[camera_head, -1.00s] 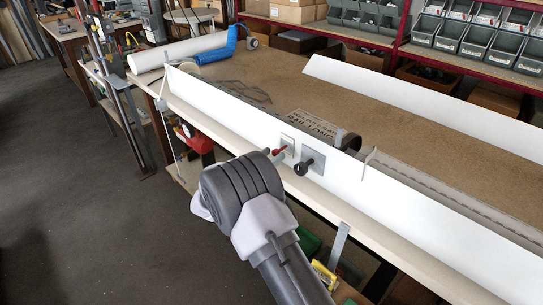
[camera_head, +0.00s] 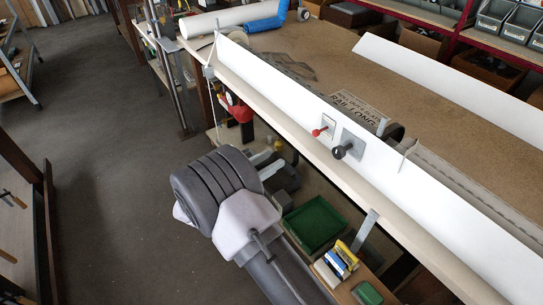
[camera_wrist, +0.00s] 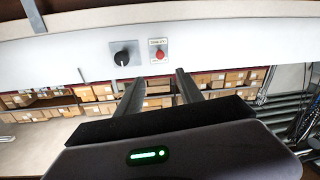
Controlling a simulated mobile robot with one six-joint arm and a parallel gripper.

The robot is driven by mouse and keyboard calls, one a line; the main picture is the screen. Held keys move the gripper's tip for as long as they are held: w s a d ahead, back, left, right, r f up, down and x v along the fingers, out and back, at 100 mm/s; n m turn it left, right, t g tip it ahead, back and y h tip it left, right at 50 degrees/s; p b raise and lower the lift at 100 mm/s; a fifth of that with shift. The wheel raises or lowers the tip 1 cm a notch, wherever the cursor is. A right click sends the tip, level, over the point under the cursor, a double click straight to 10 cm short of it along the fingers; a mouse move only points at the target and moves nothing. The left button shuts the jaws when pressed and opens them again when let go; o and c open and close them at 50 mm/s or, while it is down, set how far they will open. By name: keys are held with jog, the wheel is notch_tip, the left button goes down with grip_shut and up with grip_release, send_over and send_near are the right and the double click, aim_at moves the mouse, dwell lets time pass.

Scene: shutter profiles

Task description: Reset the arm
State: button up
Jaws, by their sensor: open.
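My gripper shows in the wrist view (camera_wrist: 160,88) with its two dark fingers spread apart and nothing between them. Beyond the fingertips is a white panel with a black knob (camera_wrist: 125,53) and a red knob (camera_wrist: 160,53) on small plates. In the head view my grey arm with its ribbed joint hangs in front of the bench, and its gripper end is mostly hidden behind that joint. The red knob (camera_head: 319,131) and the black knob (camera_head: 343,150) stick out from the white front profile (camera_head: 290,90), apart from the arm.
The long workbench (camera_head: 300,45) runs to the right, with a blue roll (camera_head: 267,17) at its far end. Below it are a green tray (camera_head: 314,224) and small coloured boxes (camera_head: 341,258). A wooden frame (camera_head: 52,225) stands at the left. The floor (camera_head: 110,130) between is clear.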

jog(key=s+d+r+g+y, duration=0.2)
jog(key=s+d+r+g, duration=0.35)
jog(key=d, duration=0.35)
jog(key=s+d+r+g+y, duration=0.2)
jog(key=s+d+r+g, duration=0.3)
jog(key=s+d, duration=0.25)
jog(key=s+a+r+n+t+y, duration=0.1)
jog(key=s+a+r+t+y, duration=0.1)
jog(key=s+y, duration=0.3)
jog(key=s+a+r+n+t+y, duration=0.2)
jog(key=s+r+y, duration=0.2)
jog(key=s, duration=0.8)
jog(key=y, duration=0.2)
jog(key=shift+s+a+n+y, duration=0.25)
jog(key=shift+a+n+y, duration=0.05)
jog(key=shift+a, duration=0.05)
jog(key=shift+t, duration=0.25)
